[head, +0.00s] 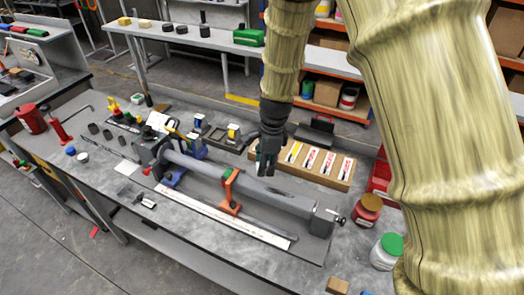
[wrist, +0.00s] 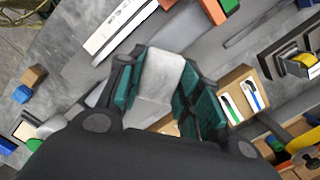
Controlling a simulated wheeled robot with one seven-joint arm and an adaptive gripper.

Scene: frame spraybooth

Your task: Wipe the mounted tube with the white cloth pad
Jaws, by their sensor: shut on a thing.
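The mounted tube (head: 205,171) is a long grey tube lying across the workbench. It is held by a blue support (head: 173,179) at the left and an orange clamp (head: 231,190) near its middle. My gripper (head: 266,172) points down over the far side of the tube, right of the orange clamp. I cannot tell whether it touches the tube. In the wrist view my gripper (wrist: 163,90) has its teal-padded fingers shut on the white cloth pad (wrist: 159,75), which looks pale grey-white. In the head view the pad is hidden or too small to make out.
A wooden holder with white cards (head: 342,185) stands behind the tube. A white ruler-like strip (head: 222,214) lies in front. A red jar (head: 366,212) and a green-lidded jar (head: 386,254) stand at the right. Small tools crowd the left; the front edge is mostly clear.

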